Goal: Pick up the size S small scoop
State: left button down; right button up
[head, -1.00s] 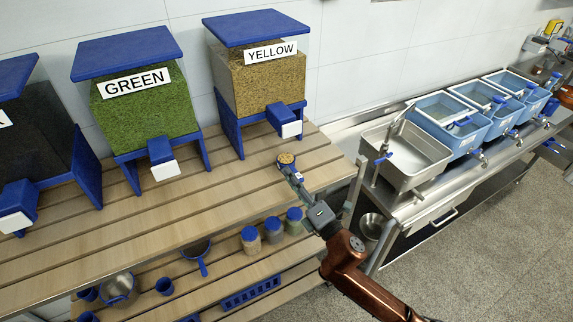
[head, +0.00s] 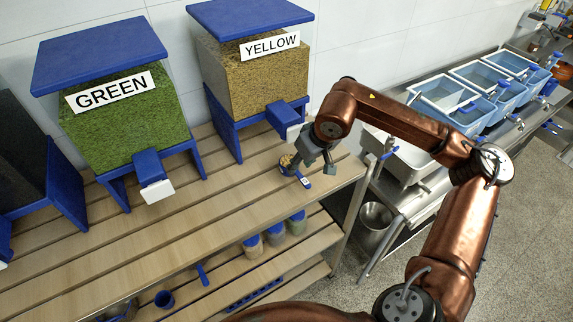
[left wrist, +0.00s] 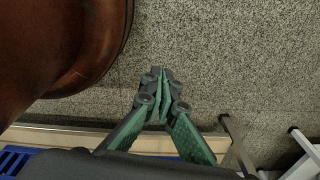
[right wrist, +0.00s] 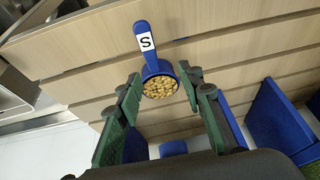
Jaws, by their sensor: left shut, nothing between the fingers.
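The small blue scoop (head: 287,172) lies on the slatted wooden table near its right end, its handle toward the front right. In the right wrist view the scoop's handle (right wrist: 143,33) bears an S label, and its bowl holds yellowish grains (right wrist: 160,88). My right gripper (head: 321,166) is above the table close to the scoop. In the right wrist view the right gripper (right wrist: 162,78) is open, with the bowl showing between its fingers; I see no grip on it. My left gripper (left wrist: 163,80) is shut and empty over the floor in the left wrist view.
The yellow dispenser (head: 255,75) stands just behind the scoop, and the green dispenser (head: 125,115) stands left of it. Lidded jars (head: 275,236) are on the lower shelf. A steel sink counter with blue basins (head: 452,100) is at the right.

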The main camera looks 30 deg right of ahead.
aim_at(298, 172)
jog(key=shift+w+d+f, duration=0.1)
jog(key=shift+d, duration=0.4)
jog(key=p+x, duration=0.1)
jog(key=x, duration=0.6)
jog(key=shift+f, duration=0.2)
jog(key=shift+c, duration=0.5)
grip_shut()
